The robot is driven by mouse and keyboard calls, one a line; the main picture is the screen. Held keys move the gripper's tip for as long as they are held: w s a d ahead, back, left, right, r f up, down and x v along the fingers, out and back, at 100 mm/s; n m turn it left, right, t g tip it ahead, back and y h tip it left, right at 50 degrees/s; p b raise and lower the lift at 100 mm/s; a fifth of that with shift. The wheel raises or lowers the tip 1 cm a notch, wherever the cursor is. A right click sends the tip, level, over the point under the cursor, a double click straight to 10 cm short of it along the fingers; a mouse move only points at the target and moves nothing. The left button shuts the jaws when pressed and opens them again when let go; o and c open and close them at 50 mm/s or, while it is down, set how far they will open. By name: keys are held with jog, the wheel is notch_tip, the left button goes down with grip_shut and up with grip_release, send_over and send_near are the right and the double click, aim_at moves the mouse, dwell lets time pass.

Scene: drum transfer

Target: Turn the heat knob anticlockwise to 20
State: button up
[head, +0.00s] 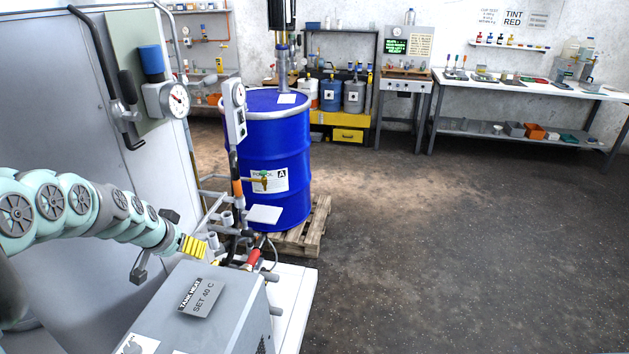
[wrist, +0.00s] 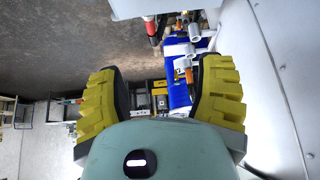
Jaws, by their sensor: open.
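A grey heater box (head: 240,300) stands at the bottom centre of the head view, with a tag (head: 201,297) reading "TANK HEAT SET 40 C". A white dial (head: 135,345) on it, probably that of the heat knob, is cut by the bottom edge, so the knob and its setting cannot be read. My gripper (head: 194,246) is above the far left edge of the box, apart from the dial. In the wrist view my gripper (wrist: 162,90) is open, its yellow fingers wide apart with nothing between them. The knob is not seen in the wrist view.
A blue drum (head: 270,165) stands on a wooden pallet (head: 310,228) beyond the box. Pipes, valves and a red fitting (head: 253,258) crowd the space beside my gripper. A grey tank (head: 150,160) with a gauge (head: 178,99) is at left. The floor at right is clear.

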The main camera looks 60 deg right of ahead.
jog(key=w+d+r+n+t+h+p, duration=0.1)
jog(key=w+d+r, duration=0.2)
jog(key=r, duration=0.1)
jog(key=shift+w+d+t+h, duration=0.2)
jog(key=shift+w+t+h, duration=0.1)
jog(key=shift+h, duration=0.1)
